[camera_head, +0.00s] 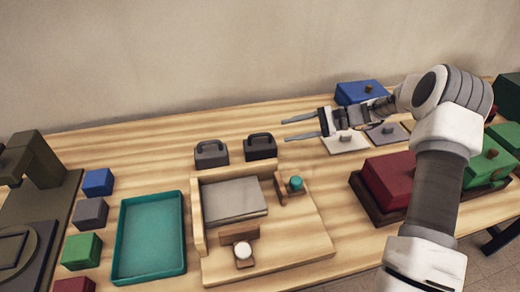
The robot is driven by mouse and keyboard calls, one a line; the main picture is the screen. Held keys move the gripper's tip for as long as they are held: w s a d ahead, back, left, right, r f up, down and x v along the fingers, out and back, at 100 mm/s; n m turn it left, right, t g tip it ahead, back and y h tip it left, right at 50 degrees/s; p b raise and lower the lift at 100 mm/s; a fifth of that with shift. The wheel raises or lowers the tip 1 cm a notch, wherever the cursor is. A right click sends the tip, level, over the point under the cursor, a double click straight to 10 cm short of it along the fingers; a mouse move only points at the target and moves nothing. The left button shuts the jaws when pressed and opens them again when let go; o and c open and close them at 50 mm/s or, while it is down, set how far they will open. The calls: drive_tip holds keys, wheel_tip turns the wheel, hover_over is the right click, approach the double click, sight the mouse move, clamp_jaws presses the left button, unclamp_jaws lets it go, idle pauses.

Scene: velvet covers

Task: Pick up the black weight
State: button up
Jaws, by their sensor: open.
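The black weight (260,148) is a small dark block with a handle on top, standing upright on the wooden table behind the wooden fixture. A similar dark grey weight (211,154) with a handle stands just to its left. My gripper (285,130) is open and empty, pointing left. Its fingertips lie a little to the right of the black weight in the picture and do not appear to touch it. Nothing hides the weight.
A wooden fixture (290,242) with a grey pad (234,201) stands in front. A teal tray (151,237) and several coloured blocks lie left. A dark red box (388,178) sits right, below my arm; a blue box (361,92) stands behind my gripper. The table's back left is clear.

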sight(266, 134)
drive_tip(key=x, duration=0.8)
drive_tip(key=shift+a+r+b, duration=0.15)
drive_tip(key=shift+r+b, duration=0.05)
drive_tip(key=shift+b, duration=0.15)
clamp_jaws()
drive_tip(key=shift+w, duration=0.1)
idle(0.9)
drive_tip(key=shift+r, duration=0.2)
